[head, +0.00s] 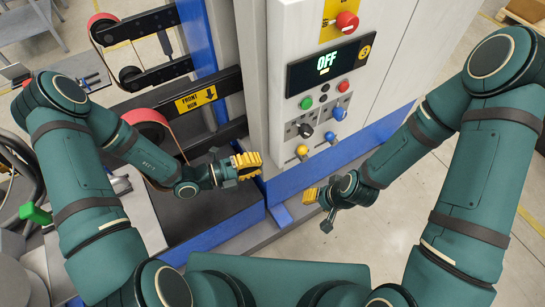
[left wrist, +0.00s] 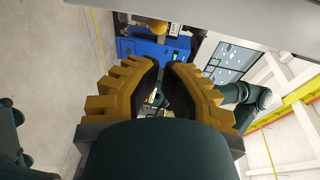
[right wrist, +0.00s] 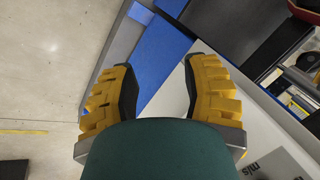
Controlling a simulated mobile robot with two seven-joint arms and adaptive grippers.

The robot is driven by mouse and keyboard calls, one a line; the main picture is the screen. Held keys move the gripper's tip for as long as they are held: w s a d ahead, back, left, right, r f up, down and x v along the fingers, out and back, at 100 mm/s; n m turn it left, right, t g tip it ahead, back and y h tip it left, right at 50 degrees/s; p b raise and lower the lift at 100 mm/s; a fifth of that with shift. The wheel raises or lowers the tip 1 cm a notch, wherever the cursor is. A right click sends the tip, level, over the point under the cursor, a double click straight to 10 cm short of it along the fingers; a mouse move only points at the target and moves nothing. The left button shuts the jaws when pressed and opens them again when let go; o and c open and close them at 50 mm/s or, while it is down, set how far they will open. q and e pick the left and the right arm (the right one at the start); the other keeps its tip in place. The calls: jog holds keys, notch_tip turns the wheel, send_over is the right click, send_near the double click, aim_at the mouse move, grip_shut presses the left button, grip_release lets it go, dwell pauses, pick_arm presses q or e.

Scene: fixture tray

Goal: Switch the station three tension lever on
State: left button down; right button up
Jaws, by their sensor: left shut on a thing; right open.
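I cannot read which belongs to station three. My left gripper (head: 252,164) is at the cabinet's lower left, apart from these levers. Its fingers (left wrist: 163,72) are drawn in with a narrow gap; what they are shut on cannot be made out. My right gripper (head: 309,195) is open and empty, low beside the blue base.
A red knob (head: 346,22), a green button (head: 306,103) and a red button (head: 343,86) are on the panel. A black bar with a yellow FRONT RUN sign (head: 196,100) and red rollers (head: 147,125) stand left. The floor (head: 390,190) at right is clear.

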pick_arm(q)
jog(key=shift+v, duration=1.1)
